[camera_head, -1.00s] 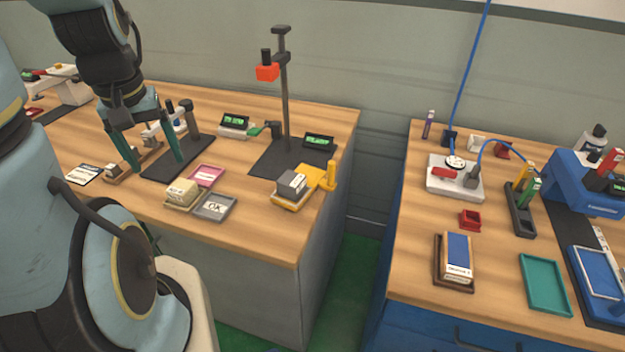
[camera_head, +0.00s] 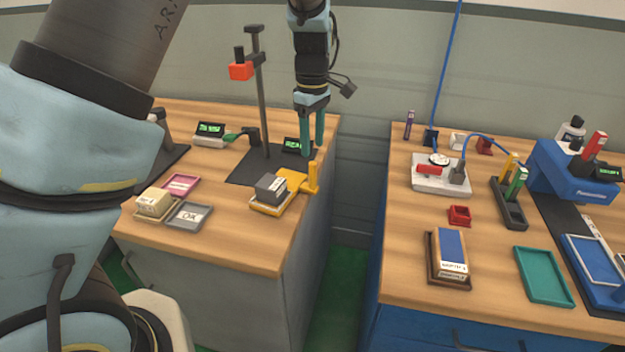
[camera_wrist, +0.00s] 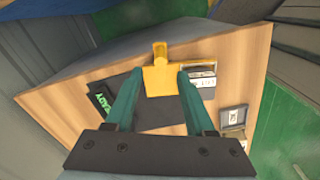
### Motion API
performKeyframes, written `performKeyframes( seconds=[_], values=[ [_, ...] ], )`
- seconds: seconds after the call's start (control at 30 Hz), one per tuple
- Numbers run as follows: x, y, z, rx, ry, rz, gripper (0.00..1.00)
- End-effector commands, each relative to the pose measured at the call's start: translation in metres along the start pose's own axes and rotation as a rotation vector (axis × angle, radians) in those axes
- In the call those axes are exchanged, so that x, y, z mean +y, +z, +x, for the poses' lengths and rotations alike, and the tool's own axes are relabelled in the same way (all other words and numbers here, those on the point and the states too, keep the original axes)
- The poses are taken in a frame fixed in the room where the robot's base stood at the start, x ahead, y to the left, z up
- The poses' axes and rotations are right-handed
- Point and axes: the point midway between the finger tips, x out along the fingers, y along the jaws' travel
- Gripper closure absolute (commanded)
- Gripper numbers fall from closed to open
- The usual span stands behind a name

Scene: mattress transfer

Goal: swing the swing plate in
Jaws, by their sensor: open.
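The yellow swing plate (camera_head: 291,184) lies near the right edge of the left bench, outside the dark base mat. Its upright yellow handle (camera_head: 313,177) stands at its right end. A dark grey block (camera_head: 271,187) sits in a yellow tray at the plate's left. In the wrist view the plate (camera_wrist: 158,80) and its handle (camera_wrist: 160,50) lie beyond my fingertips. My gripper (camera_head: 312,152) is open and empty, pointing down above the back of the plate, and it also shows in the wrist view (camera_wrist: 160,80). The handle appears apart from both fingers.
A post (camera_head: 262,110) with a red head (camera_head: 241,70) stands on the dark mat (camera_head: 245,168) left of my gripper. A green-lit display (camera_head: 296,145) is close behind the fingers. Pink (camera_head: 181,184) and grey (camera_head: 189,216) trays lie front left. A gap separates the benches.

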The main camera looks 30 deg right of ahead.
Motion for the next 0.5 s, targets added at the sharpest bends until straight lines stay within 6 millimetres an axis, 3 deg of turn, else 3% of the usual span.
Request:
performKeyframes(
  seconds=[0.17,0.5],
  values=[
    [-0.001,0.000,0.019,-0.001,-0.005,-0.001,0.45],
    [-0.002,0.000,0.080,-0.001,-0.005,-0.001,0.45]
  ],
)
